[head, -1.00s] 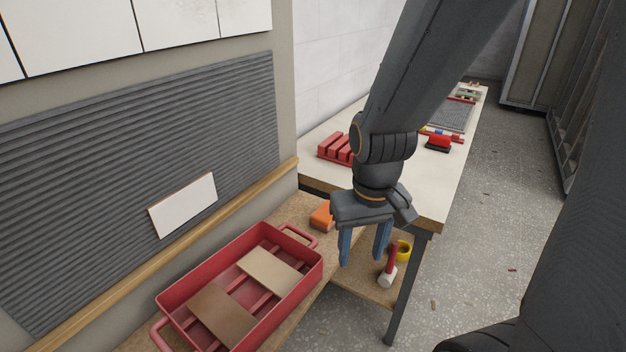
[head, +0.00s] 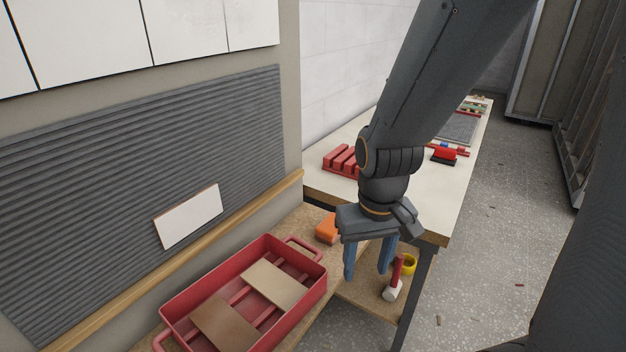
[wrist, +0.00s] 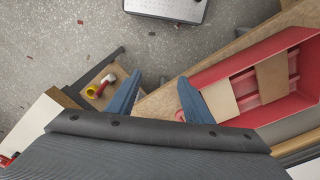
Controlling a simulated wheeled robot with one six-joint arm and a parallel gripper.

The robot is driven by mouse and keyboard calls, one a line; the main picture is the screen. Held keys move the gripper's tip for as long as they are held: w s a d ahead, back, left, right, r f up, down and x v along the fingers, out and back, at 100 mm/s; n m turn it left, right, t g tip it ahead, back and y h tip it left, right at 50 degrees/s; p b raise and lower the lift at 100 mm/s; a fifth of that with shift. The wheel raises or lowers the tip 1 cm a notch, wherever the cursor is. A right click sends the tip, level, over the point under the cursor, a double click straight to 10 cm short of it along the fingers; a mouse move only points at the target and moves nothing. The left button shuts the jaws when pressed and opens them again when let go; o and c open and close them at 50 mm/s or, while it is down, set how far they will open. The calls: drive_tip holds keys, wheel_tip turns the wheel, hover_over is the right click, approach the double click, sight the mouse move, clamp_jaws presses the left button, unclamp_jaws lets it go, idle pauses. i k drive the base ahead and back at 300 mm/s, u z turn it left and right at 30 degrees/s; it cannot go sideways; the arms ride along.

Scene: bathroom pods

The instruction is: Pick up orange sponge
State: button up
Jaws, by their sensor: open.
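The orange sponge (head: 327,229) lies on the low wooden shelf, between the red tray and the white-topped table, in the head view. Part of it is hidden behind my gripper. My gripper (head: 368,274) points down with its two blue fingers apart and nothing between them. In the head view it appears just right of the sponge and nearer the camera. In the wrist view the open fingers of my gripper (wrist: 158,92) show over the wooden board, and I cannot make out the sponge there.
A red tray (head: 175,305) with tiles stands left of my gripper; it also shows in the wrist view (wrist: 225,66). A white-topped table (head: 425,215) stands close behind my gripper. A red-handled mallet (head: 396,272) and a yellow roll (head: 409,265) lie on the lower shelf.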

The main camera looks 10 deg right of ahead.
sight(326, 232)
drive_tip(key=u, duration=3.3)
drive_tip(key=k, duration=1.7)
drive_tip(key=z, duration=2.15)
drive_tip(key=i, duration=0.5)
drive_tip(key=z, duration=0.05)
